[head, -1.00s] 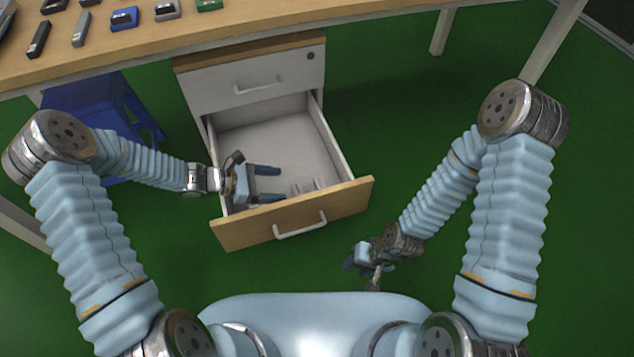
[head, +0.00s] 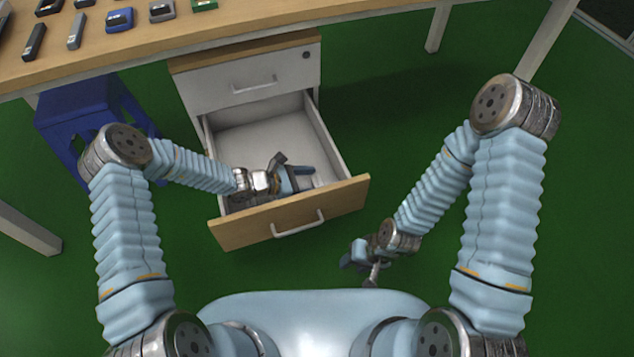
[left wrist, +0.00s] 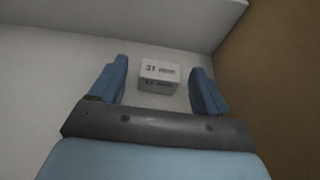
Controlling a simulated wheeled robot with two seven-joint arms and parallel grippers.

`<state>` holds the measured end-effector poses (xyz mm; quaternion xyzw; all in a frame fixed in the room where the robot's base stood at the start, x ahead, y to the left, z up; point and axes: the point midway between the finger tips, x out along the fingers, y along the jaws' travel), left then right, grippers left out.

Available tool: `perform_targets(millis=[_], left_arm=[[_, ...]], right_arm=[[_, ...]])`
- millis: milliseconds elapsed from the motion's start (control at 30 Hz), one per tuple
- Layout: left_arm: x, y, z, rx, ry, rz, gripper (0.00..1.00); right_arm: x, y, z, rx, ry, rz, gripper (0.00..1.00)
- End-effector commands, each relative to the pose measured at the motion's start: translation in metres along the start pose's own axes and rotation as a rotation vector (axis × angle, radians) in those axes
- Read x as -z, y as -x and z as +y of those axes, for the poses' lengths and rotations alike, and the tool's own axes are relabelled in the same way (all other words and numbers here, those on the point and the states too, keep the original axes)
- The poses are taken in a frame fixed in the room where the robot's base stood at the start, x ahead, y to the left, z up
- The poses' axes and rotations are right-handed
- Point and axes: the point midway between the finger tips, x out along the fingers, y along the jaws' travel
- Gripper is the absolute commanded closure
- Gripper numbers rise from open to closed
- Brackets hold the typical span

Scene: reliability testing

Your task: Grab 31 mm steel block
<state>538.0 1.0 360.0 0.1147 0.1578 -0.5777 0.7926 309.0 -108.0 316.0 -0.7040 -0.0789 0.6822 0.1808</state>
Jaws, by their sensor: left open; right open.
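The steel block (left wrist: 160,75) is a small light-grey block marked "31 mm". In the left wrist view it lies on the drawer floor between the two blue fingers of my left gripper (left wrist: 160,82), with a gap on each side. In the head view my left gripper (head: 302,178) is inside the open drawer (head: 255,130) near its front; the block cannot be made out there. My left gripper is open and empty. My right gripper (head: 358,265) is open and empty, outside the drawer, low at its front right.
The drawer's wooden front (head: 250,228) with its white handle and its side walls close in around my left gripper. A table (head: 250,15) above holds several small devices. A blue stool (head: 75,115) stands left of the cabinet. Green floor at right is clear.

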Motion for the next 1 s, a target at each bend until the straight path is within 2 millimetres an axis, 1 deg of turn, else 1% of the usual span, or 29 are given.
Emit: perform_targets(millis=[33,100,267,367,733,933,1000], left_arm=[[-0.0001,-0.0042,-0.0004,0.001,0.000,0.000,0.23],[-0.0001,-0.0063,-0.0001,0.000,-0.001,0.000,0.23],[0.0000,-0.0061,0.0000,0.000,-0.001,0.000,0.23],[0.0001,-0.0059,0.0000,0.000,-0.001,0.000,0.37],[0.0002,-0.0056,0.0000,0.000,0.000,0.000,0.94],[-0.0009,-0.0055,0.0002,0.000,-0.001,-0.001,0.95],[-0.0041,-0.0041,0.0004,0.000,-0.002,-0.002,0.95]], right_arm=[[0.0000,0.0002,-0.0001,0.000,0.000,0.000,0.57],[0.0000,0.0001,-0.0001,0.000,0.000,0.000,0.57],[0.0000,0.0000,0.0000,0.000,0.000,0.000,0.57],[0.0000,0.0000,0.0000,0.000,0.000,0.000,0.57],[0.0001,0.0000,0.0000,0.000,0.000,0.000,0.57],[0.0000,0.0001,0.0000,0.000,0.000,0.000,0.57],[0.0000,0.0003,-0.0001,0.000,0.000,0.000,0.57]])
